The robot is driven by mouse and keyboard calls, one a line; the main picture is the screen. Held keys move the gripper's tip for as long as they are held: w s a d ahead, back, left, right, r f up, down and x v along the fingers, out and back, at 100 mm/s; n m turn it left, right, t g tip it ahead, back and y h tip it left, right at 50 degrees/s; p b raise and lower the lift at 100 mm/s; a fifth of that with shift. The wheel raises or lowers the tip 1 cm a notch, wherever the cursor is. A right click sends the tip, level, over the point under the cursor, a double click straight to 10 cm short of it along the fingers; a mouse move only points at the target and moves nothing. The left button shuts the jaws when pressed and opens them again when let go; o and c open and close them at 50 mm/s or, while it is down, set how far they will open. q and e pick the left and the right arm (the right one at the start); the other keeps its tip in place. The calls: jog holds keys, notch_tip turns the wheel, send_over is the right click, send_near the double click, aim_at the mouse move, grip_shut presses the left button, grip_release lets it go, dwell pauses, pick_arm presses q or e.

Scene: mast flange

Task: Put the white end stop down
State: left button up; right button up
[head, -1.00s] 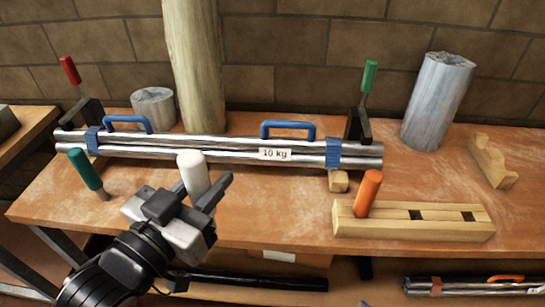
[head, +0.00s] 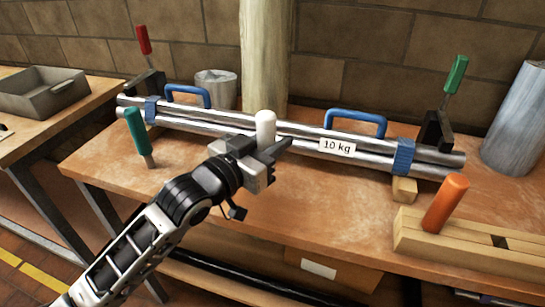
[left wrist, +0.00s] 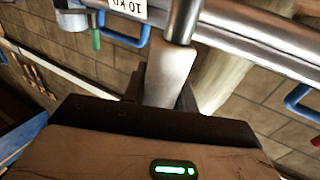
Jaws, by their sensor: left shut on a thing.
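My left gripper (head: 262,162) is shut on the white end stop (head: 265,125). In the head view the stop's rounded white top stands upright above the fingers, in front of the pipe bundle; its lower part is hidden by the gripper. In the left wrist view the pale stop (left wrist: 170,72) sits between the fingers, with its metal pin (left wrist: 183,22) pointing away from the palm. I cannot tell whether the stop touches the bench. My right gripper is not in view.
A strapped pipe bundle (head: 235,124) with blue handles lies behind the gripper. A teal-handled peg (head: 137,130) stands to the left on the bench (head: 110,172). An orange peg (head: 445,203) stands in the wooden block (head: 470,252) at right. Bare bench lies between.

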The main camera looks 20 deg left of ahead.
pick_arm(q)
jog(key=shift+w+f, duration=0.15)
jog(key=shift+f, duration=0.8)
jog(key=shift+w+f, duration=0.15)
jog(key=shift+f, duration=0.8)
jog(key=shift+f, duration=0.1)
jog(key=o, duration=1)
jog(key=shift+f+b, duration=0.1)
jog(key=shift+b, duration=0.2)
jog(key=shift+o, duration=0.2)
